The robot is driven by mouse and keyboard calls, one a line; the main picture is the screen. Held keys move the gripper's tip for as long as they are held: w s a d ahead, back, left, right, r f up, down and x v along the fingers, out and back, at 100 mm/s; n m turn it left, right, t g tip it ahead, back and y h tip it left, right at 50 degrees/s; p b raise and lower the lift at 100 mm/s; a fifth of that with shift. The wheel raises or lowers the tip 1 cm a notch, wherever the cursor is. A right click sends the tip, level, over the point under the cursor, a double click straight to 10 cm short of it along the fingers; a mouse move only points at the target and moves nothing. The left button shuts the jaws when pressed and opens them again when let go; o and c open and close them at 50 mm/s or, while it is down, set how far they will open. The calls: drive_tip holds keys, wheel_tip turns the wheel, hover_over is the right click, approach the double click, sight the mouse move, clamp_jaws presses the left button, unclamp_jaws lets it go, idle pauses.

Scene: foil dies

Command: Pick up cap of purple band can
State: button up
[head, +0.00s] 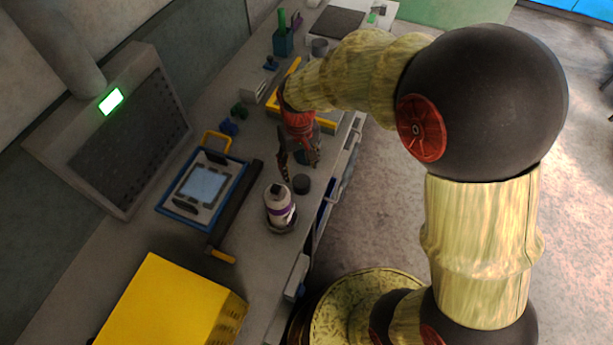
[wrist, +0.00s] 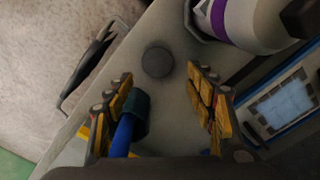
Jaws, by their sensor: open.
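The purple band can (head: 279,207) is white with a purple stripe and a dark top, and stands in a dark holder near the bench's front edge. It also shows at the top right of the wrist view (wrist: 258,18). A small dark round cap (head: 302,184) lies on the bench beside the can. In the wrist view the cap (wrist: 157,62) is just beyond and between the fingertips. My gripper (head: 299,169) is open, pointing down above the bench, and holds nothing. A blue and teal object (wrist: 128,128) shows by the left finger in the wrist view.
A blue-framed tray (head: 169,208) and a long dark bar (head: 238,203) lie left of the can. A yellow box (head: 165,305) stands at the near end. A grey perforated panel (head: 110,130) stands at the back. The bench edge is close to the cap.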

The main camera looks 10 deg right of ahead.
sight(301, 179)
drive_tip(key=shift+o, duration=0.6)
drive_tip(key=shift+w+a+f, duration=0.1)
drive_tip(key=shift+w+f, duration=0.15)
drive_tip(key=shift+f, duration=0.7)
drive_tip(key=f+b, duration=0.1)
drive_tip(key=f, duration=0.2)
drive_tip(key=f+b, duration=0.1)
drive_tip(key=f, duration=0.3)
drive_tip(key=shift+w+d+f+b, duration=0.1)
drive_tip(key=shift+d+b, duration=0.1)
drive_tip(key=shift+b, duration=0.2)
drive_tip(key=shift+c, duration=0.7)
drive_tip(key=c, duration=0.7)
drive_tip(key=shift+c, duration=0.5)
